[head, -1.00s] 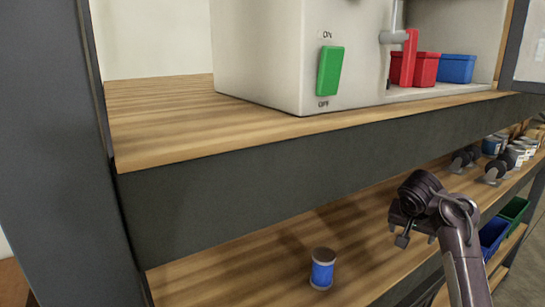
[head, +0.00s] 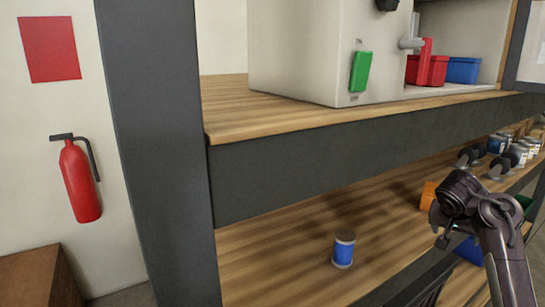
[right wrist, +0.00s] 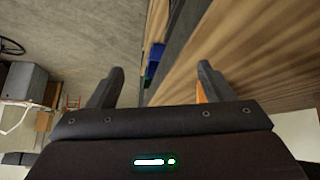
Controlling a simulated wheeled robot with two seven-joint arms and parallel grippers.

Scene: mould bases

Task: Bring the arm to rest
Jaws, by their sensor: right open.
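My right arm comes in from the lower right of the head view, with its gripper (head: 440,230) in front of the lower shelf's edge. In the right wrist view the two fingers of this gripper (right wrist: 160,85) stand wide apart with nothing between them. The gripper is open and empty. My left gripper is in neither view.
A blue can (head: 344,250) stands on the lower wooden shelf (head: 270,260). Above is a machine with a green switch (head: 360,72), with red (head: 430,70) and blue (head: 463,69) bins. A fire extinguisher (head: 80,180) hangs on the left wall. Open floor (right wrist: 75,50) lies beside the shelving.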

